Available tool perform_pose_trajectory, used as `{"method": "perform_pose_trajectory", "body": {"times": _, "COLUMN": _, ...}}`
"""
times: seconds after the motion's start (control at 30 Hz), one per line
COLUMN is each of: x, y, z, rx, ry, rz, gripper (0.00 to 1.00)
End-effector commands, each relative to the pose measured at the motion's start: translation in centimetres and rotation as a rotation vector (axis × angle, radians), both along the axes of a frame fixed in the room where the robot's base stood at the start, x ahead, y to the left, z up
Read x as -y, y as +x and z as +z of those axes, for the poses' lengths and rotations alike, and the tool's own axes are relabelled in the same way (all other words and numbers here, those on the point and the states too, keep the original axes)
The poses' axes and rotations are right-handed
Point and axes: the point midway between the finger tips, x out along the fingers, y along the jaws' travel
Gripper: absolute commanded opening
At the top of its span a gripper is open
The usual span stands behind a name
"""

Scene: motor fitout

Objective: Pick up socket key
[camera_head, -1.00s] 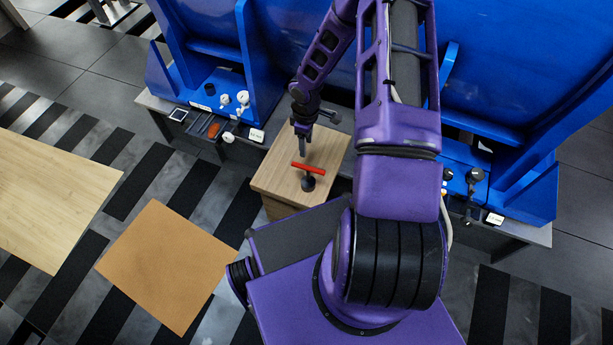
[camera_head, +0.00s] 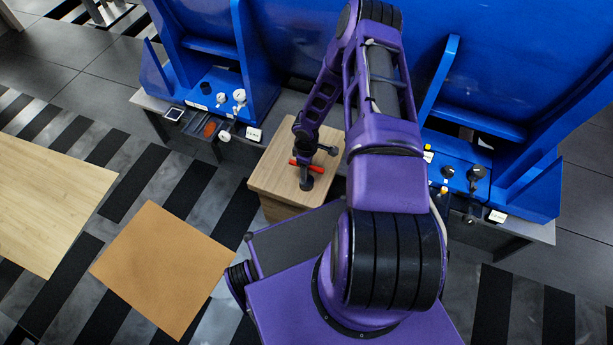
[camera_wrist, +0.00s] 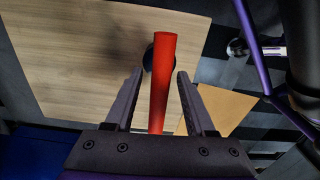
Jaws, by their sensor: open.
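The socket key has a red bar handle on a dark round stem and stands upright on a small wooden stand (camera_head: 265,178). In the head view its red handle (camera_head: 316,168) is partly hidden by my gripper (camera_head: 304,180), which is over it. In the wrist view the red handle (camera_wrist: 163,75) runs lengthwise between the two open fingers of my gripper (camera_wrist: 159,85). A gap shows on both sides of the handle. The dark stem (camera_wrist: 148,58) shows beneath it, mostly hidden.
Blue frames with a grey ledge stand behind, holding knobs and small parts (camera_head: 240,96) at left and dark knobs (camera_head: 477,172) at right. A brown board (camera_head: 160,270) and a pale wooden tabletop (camera_head: 45,200) lie at left. The stand's top is otherwise clear.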

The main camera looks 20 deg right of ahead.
Motion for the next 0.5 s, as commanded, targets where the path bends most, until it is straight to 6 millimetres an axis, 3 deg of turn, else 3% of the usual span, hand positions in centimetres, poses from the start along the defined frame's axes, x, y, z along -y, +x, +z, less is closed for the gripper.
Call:
{"method": "perform_pose_trajectory", "body": {"times": 0.1, "x": -0.03, "y": 0.06, "z": -1.52, "rx": 0.0, "ry": 0.001, "rz": -0.002, "gripper": 0.55}}
{"method": "perform_pose_trajectory", "body": {"times": 0.37, "x": 0.01, "y": 0.12, "z": -1.8, "rx": 0.001, "ry": 0.0, "rz": -0.001, "gripper": 0.55}}
{"method": "perform_pose_trajectory", "body": {"times": 0.4, "x": 0.01, "y": 0.12, "z": -1.79, "rx": 0.001, "ry": 0.0, "rz": -0.001, "gripper": 0.53}}
{"method": "perform_pose_trajectory", "body": {"times": 0.5, "x": 0.01, "y": 0.11, "z": -1.79, "rx": 0.001, "ry": 0.0, "rz": -0.001, "gripper": 0.35}}
